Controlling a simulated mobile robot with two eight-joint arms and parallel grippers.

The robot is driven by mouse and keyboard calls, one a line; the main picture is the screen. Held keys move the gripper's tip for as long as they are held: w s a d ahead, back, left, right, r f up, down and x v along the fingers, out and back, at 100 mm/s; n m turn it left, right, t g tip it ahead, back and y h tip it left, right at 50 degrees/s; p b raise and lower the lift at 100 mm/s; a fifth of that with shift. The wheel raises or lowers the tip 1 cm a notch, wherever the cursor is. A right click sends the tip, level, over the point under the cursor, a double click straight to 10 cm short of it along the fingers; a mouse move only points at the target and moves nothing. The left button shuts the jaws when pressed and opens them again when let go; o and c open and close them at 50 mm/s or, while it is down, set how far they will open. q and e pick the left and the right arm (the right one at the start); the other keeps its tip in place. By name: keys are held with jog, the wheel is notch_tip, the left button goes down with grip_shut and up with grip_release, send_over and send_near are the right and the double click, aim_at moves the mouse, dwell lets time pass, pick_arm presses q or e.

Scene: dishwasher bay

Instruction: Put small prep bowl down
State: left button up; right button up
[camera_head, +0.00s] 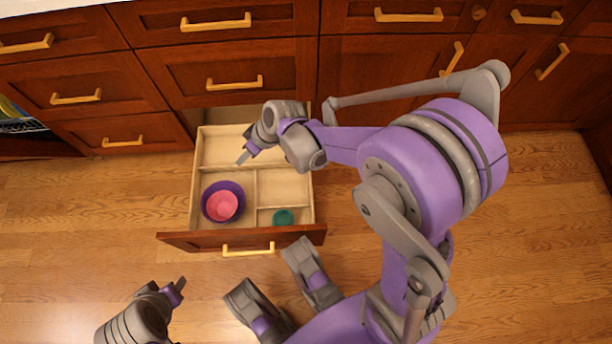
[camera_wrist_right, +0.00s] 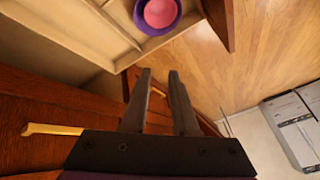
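A pink bowl (camera_head: 223,205) sits inside a larger purple bowl (camera_head: 211,215) in the front left compartment of the open drawer (camera_head: 174,241). The pink bowl (camera_wrist_right: 160,11) and purple bowl (camera_wrist_right: 163,31) also show at the top of the right wrist view. A small teal bowl (camera_head: 284,217) lies in the front right compartment. Which one is the small prep bowl is not marked. My right gripper (camera_head: 243,158) is over the back part of the drawer, apart from the bowls. Its fingers (camera_wrist_right: 160,75) stand apart with nothing between them. My left gripper (camera_head: 180,286) is low at the left, outside the drawer; its opening is unclear.
The drawer's back compartment (camera_head: 222,150) looks empty where visible. Closed wooden cabinets with yellow handles (camera_head: 235,83) rise behind the drawer. The wooden floor (camera_head: 90,225) to the left is clear. A dishwasher rack edge (camera_head: 14,118) shows at the far left.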

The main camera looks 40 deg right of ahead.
jog(key=s+d+r+m+h, duration=0.1)
jog(key=s+d+r+h, duration=0.1)
jog(key=s, duration=0.8)
jog(key=s+d+r+m+h, duration=0.2)
jog(key=s+d+r, duration=0.1)
jog(key=s, duration=0.7)
jog(key=shift+r+h, duration=0.3)
jog(key=shift+r, duration=0.45)
